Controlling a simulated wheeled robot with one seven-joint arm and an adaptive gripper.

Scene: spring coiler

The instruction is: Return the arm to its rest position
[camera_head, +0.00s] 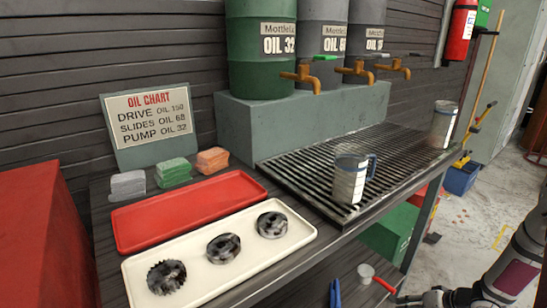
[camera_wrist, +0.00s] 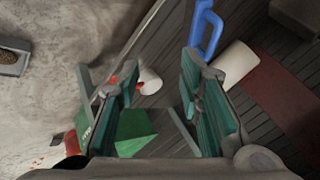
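My gripper (camera_wrist: 158,95) shows in the wrist view with its two green-padded fingers apart and nothing between the pads. In the head view my arm comes in at the lower right, and my gripper (camera_head: 412,298) is low at the bottom edge, below and to the right of the bench top. Its fingers are too small there to read. A white cup-like piece with a red part (camera_head: 367,271) is near it at the lower level; a similar white piece (camera_wrist: 150,81) shows beyond the fingers in the wrist view.
The bench carries a grated drip tray (camera_head: 300,180) with two metal jugs (camera_head: 349,178) (camera_head: 443,125), a red tray (camera_head: 185,208) and a cream tray (camera_head: 205,285) holding three gears. Taps of the oil drums (camera_head: 262,60) overhang the grate. Open floor (camera_head: 490,215) lies to the right.

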